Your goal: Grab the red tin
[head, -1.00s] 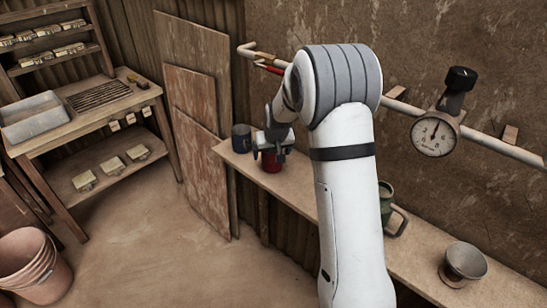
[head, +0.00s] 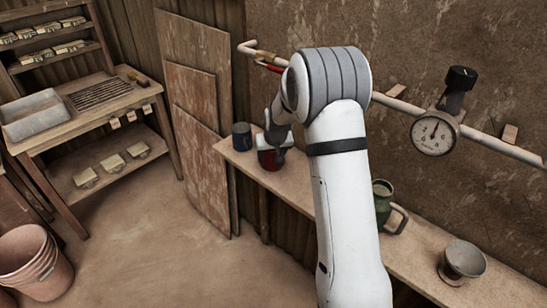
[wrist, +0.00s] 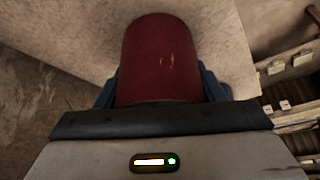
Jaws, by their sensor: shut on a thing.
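The red tin (head: 267,159) is at the far left part of the wall shelf in the head view, partly covered by my gripper (head: 276,150). In the wrist view the red tin (wrist: 165,60) fills the middle, between the two dark fingers of my gripper (wrist: 161,88). The gripper is shut on the tin's sides. The tin looks upright in the head view. Whether its base touches the shelf is hard to tell.
A blue tin (head: 241,137) stands just left of the red one. The shelf (head: 420,232) also bears a green jug (head: 382,203) and a grey cup (head: 462,262). A pipe with a gauge (head: 434,134) runs along the wall above. Boards (head: 197,110) lean at the left.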

